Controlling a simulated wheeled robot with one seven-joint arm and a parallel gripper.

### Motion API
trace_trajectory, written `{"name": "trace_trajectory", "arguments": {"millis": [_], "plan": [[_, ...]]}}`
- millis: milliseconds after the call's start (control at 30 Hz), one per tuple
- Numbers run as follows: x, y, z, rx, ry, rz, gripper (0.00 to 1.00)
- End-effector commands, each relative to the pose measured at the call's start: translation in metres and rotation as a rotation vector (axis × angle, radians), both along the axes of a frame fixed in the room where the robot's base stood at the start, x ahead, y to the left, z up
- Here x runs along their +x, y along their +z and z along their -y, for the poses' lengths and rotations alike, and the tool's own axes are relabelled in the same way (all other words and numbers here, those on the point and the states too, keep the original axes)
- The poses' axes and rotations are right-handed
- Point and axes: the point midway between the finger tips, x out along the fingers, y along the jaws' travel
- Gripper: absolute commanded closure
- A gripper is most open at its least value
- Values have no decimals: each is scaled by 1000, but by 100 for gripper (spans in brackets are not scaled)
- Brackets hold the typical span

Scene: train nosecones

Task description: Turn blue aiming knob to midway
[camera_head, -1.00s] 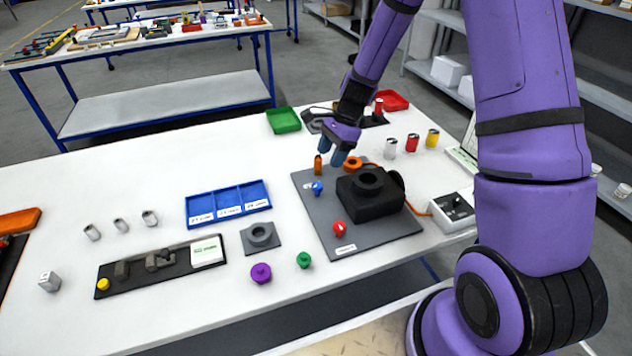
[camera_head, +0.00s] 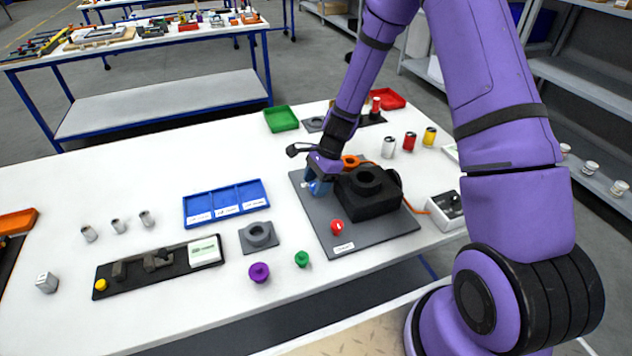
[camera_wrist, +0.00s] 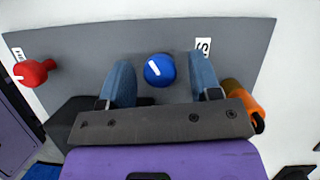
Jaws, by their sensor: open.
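The blue aiming knob (camera_wrist: 159,70) is a round blue knob with a white pointer line on the grey plate (camera_wrist: 100,50). In the wrist view it sits between the two blue fingers of my gripper (camera_wrist: 161,82), with a gap on each side. The line slants from upper left to lower right. My gripper (camera_head: 318,185) is open, low over the left part of the grey plate in the head view, and mostly hides the knob there. A small label (camera_wrist: 203,46) lies on the plate near the right finger.
A red knob (camera_head: 337,228) stands near the plate's front. The black block with a round socket (camera_head: 372,200) is right of my gripper. An orange part (camera_wrist: 243,100) is close to the right finger. A control box (camera_head: 446,210) stands at the right.

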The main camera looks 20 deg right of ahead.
Motion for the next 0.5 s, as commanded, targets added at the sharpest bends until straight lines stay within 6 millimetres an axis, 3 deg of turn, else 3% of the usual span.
{"name": "trace_trajectory", "arguments": {"millis": [33, 200, 233, 500], "plan": [[0, 0, 0, 0, 0, 0, 47], [0, 0, 0, 0, 0, 0, 86], [0, 0, 0, 0, 0, 0, 90], [0, 0, 0, 0, 23, 0, 90]]}}
